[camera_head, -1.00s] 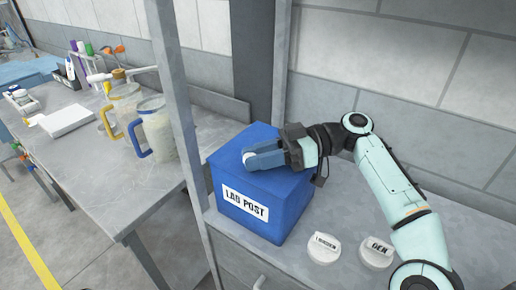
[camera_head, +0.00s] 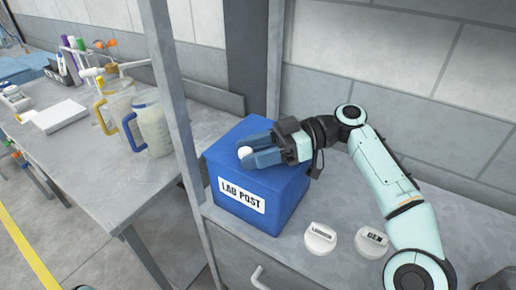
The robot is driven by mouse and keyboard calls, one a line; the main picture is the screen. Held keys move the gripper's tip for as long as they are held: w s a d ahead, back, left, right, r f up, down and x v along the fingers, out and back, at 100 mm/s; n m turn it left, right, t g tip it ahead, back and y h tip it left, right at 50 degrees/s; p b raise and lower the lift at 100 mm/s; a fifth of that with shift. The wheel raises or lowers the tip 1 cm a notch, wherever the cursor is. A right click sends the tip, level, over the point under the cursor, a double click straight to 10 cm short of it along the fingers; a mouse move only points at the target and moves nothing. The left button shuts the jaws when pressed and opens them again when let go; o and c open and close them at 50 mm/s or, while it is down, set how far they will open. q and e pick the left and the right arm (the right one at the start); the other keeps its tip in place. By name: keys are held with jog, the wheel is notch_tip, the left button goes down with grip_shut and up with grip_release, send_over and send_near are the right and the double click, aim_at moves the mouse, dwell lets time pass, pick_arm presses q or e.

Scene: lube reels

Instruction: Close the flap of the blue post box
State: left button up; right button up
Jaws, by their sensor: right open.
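The blue post box (camera_head: 225,177) stands on the grey cabinet top, with a white "LAB POST" label (camera_head: 241,195) on its front. Its top looks level, but my gripper covers much of it, so I cannot tell clearly how the flap lies. My right gripper (camera_head: 251,150) reaches in from the right over the box top, with its blue fingers apart. A small white round knob (camera_head: 244,152) shows at the fingertips; I cannot tell whether they touch it. My left gripper is out of view.
Two white round lids, one marked "GEN" (camera_head: 372,242) and another (camera_head: 320,238), lie right of the box. A grey upright post (camera_head: 172,90) stands left of it. Jugs (camera_head: 152,130) stand on the left table. A wall (camera_head: 400,60) is behind.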

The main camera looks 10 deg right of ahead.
jog(key=d+p, duration=0.2)
jog(key=d, duration=0.1)
jog(key=w+d+r+p, duration=0.1)
jog(key=d+p, duration=0.1)
jog(key=d, duration=0.2)
jog(key=d+r+p, duration=0.1)
jog(key=d+p, duration=0.1)
jog(key=d, duration=0.2)
jog(key=shift+w+d+r, duration=0.15)
jog(key=shift+w+d, duration=0.05)
jog(key=shift+d, duration=0.05)
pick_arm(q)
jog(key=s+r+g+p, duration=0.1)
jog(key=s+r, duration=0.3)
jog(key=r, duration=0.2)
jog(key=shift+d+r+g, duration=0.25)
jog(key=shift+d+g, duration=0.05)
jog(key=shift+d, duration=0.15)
pick_arm(e)
jog(key=shift+d, duration=0.8)
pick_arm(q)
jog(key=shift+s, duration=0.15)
